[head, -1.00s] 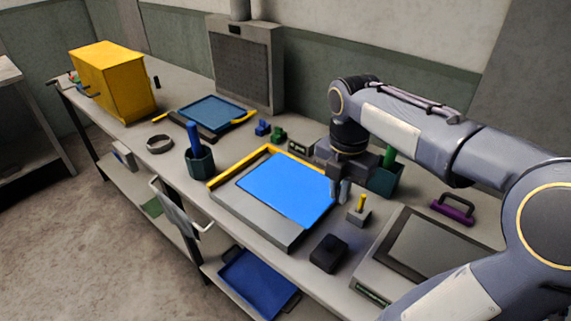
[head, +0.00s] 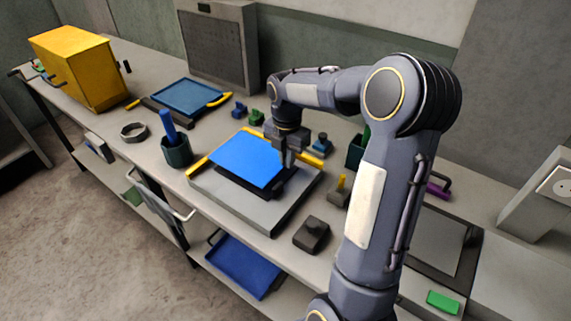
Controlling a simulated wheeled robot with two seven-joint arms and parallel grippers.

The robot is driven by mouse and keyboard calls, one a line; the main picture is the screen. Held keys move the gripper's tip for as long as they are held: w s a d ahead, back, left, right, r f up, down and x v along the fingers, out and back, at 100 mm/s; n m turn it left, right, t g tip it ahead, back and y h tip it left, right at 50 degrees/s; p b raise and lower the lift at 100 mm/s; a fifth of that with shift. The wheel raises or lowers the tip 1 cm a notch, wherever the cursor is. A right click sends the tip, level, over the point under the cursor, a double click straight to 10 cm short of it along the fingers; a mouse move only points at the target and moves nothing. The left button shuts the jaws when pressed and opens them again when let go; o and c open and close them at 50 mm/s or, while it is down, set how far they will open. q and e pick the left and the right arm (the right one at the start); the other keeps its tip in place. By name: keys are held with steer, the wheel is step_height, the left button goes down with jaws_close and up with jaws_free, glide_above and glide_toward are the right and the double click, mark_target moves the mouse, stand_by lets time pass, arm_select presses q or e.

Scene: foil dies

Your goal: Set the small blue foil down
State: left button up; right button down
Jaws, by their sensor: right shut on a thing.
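The blue foil (head: 243,158) is a flat, bright blue sheet over the grey machine bed (head: 272,216) with yellow edges at the middle of the bench. A dark plate (head: 268,190) shows beneath the foil's near and right edges. I cannot tell whether the foil touches it. My right gripper (head: 287,161) points down at the foil's right edge and is shut on it. The fingertips are partly hard to make out. My left gripper is out of view.
A dark green cup with a blue tool (head: 176,150) stands left of the bed. A dark block (head: 311,235) and a small block with a yellow peg (head: 338,190) stand at right. A blue tray (head: 190,95) lies behind. My right arm hides part of the bench.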

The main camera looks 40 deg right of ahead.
steer(key=shift+w+f, duration=0.3)
steer(key=shift+f, duration=1.55)
steer(key=shift+f, duration=0.15)
steer(key=c, duration=1.5)
jaws_free()
